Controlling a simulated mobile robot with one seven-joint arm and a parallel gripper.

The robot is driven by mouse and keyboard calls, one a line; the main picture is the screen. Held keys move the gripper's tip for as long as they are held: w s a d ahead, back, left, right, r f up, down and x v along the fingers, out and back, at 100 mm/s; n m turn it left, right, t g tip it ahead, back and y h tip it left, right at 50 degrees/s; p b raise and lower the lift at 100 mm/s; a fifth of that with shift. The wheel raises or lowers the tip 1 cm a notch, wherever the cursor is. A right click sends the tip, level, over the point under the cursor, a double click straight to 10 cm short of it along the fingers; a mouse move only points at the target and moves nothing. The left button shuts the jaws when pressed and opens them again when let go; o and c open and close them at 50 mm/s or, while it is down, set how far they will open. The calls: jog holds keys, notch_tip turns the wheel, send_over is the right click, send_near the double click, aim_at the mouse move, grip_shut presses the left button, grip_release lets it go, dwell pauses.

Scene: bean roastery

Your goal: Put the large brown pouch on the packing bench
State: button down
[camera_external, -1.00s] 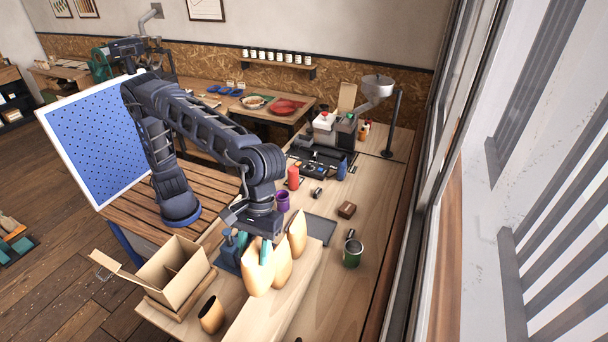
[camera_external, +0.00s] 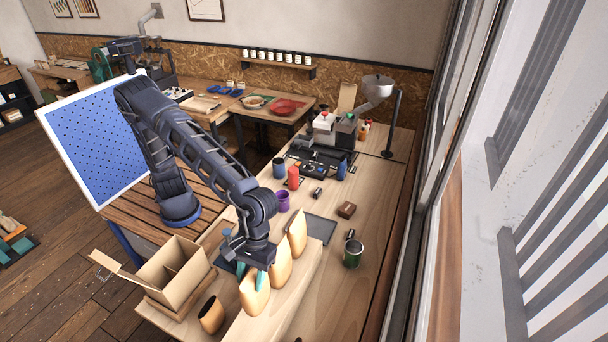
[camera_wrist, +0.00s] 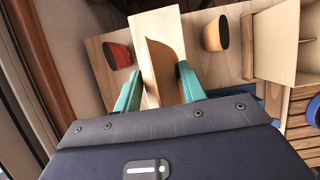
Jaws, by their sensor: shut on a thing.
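My gripper (camera_external: 252,277) is shut on the nearest tan-brown pouch (camera_external: 255,300), at the near part of a raised pale wood block (camera_external: 290,305). Its teal fingers are on both sides of the pouch, hiding its upper part. In the wrist view, the pouch (camera_wrist: 163,70) shows between the fingers (camera_wrist: 157,88). Whether its base touches the block is unclear. Two similar pouches, a middle one (camera_external: 281,266) and a far one (camera_external: 298,234), stand behind it on the block. A smaller brown pouch (camera_external: 210,316) with a dark top stands on the pale wooden bench (camera_external: 345,285).
An open cardboard box (camera_external: 165,275) stands left of the small pouch. A green can (camera_external: 352,254), a grey mat (camera_external: 319,229), a purple cup (camera_external: 283,201) and a red bottle (camera_external: 293,178) are farther along the bench. A red-and-dark container (camera_wrist: 118,55) shows in the wrist view.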

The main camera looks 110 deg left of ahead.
jog(key=shift+f, duration=2.8)
jog(key=c, duration=0.8)
grip_release()
jog(key=shift+f, duration=0.15)
